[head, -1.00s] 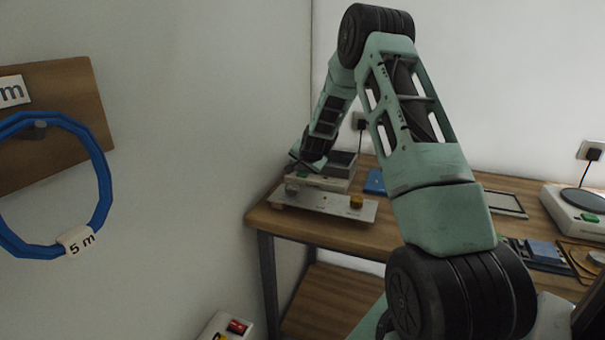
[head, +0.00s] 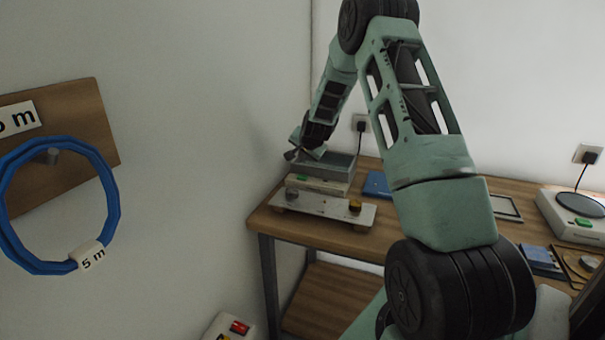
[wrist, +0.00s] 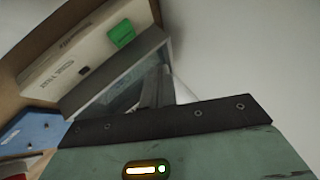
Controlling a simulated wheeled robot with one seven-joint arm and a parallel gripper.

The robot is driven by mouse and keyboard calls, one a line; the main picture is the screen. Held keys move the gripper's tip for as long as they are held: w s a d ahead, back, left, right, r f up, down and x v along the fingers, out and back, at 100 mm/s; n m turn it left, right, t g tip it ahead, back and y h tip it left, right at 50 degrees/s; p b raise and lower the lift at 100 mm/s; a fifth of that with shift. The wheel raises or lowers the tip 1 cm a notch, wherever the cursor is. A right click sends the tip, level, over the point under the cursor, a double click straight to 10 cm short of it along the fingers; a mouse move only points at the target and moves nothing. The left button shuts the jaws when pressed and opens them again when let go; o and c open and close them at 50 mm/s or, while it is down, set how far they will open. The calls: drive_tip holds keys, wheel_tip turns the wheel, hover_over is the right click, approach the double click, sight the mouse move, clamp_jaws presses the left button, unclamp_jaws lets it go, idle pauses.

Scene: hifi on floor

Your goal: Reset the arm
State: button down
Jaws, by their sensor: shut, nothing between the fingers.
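My green arm (head: 425,120) reaches up from the lower right and bends down at the back left. My gripper (head: 292,155) hangs by the left side of a grey open-topped tray (head: 328,166), close to the wall. The tray sits on a white device with a green button (head: 304,181) on the wooden table (head: 340,240). In the wrist view, the narrow grey fingers (wrist: 157,88) look together, with nothing seen between them. The tray shows behind them there, and I cannot tell whether they touch it.
A white panel (head: 323,206) with a silver and a yellow knob lies at the table's front left. A blue item (head: 377,185) and a white hotplate (head: 575,215) stand farther right. A blue coil (head: 115,190) hangs on the left wall.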

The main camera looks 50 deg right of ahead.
idle(0.5)
drive_tip(key=s+a+r+n+g+y, duration=0.15)
drive_tip(key=s+a+n, duration=0.25)
drive_tip(key=a, duration=0.8)
drive_tip(key=s+a+r+n+g+y, duration=0.1)
drive_tip(key=s+a+r+n+y, duration=0.2)
drive_tip(key=a, duration=0.8)
drive_tip(key=s+a+r+n+g, duration=0.2)
drive_tip(key=s+a+n+g, duration=0.3)
drive_tip(key=s+a+n, duration=1.1)
drive_tip(key=s+a+y, duration=0.1)
drive_tip(key=s+a, duration=1.4)
drive_tip(key=s, duration=0.1)
drive_tip(key=shift+r, duration=0.2)
